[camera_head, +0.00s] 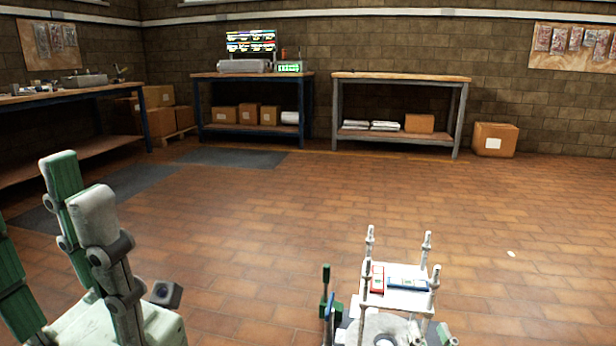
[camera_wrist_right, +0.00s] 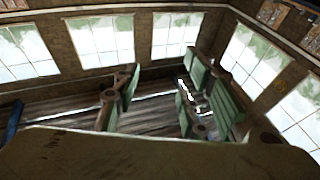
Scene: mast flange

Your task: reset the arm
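A white platform (camera_head: 401,299) with upright posts stands low at the centre right, red and blue pieces on it. A blue-legged bench (camera_head: 252,76), a grey-legged bench (camera_head: 402,77) and a carton (camera_head: 494,139) line the far wall. The tiled floor (camera_head: 300,205) between is clear.

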